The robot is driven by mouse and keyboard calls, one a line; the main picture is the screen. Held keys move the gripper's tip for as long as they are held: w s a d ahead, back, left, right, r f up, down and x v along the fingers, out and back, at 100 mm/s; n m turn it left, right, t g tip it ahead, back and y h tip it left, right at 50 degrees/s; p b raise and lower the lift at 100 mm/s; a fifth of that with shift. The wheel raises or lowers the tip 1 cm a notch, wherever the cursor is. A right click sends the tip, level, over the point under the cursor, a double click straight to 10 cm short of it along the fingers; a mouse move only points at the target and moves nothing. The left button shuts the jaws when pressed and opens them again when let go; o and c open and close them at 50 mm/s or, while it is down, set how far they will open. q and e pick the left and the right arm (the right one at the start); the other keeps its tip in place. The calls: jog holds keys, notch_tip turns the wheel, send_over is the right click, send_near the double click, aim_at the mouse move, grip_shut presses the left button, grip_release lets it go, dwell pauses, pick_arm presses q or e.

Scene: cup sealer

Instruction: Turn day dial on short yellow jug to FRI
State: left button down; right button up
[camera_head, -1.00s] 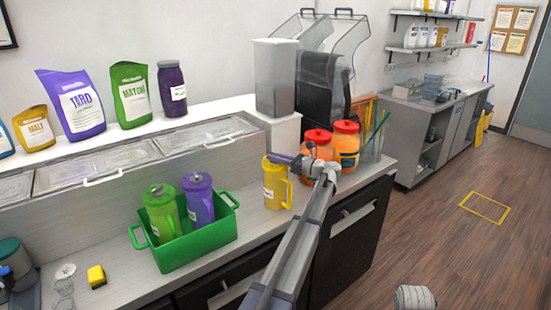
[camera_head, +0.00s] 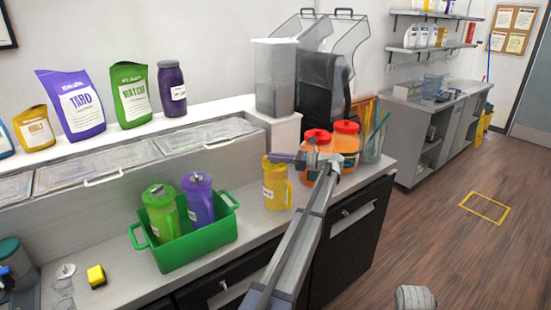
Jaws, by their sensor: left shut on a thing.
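The short yellow jug (camera_head: 275,192) stands upright on the counter, right of the green bin, with its handle to the right. My left gripper (camera_head: 273,158) comes in level from the right at the top of the jug and is shut on the day dial there. The fingers cover the dial, and its lettering is too small to read.
A green bin (camera_head: 202,249) holds a green jug (camera_head: 160,215) and a purple jug (camera_head: 199,203) to the left. Red-lidded orange jars (camera_head: 346,145) stand close behind my left wrist. A yellow block (camera_head: 96,276) lies at the front left. Counter between bin and yellow jug is clear.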

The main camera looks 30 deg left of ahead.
pick_arm(q)
jog(key=c, duration=0.9)
grip_release()
jog(key=v, duration=0.7)
jog(key=shift+d, duration=0.35)
jog(key=shift+w+r, duration=0.1)
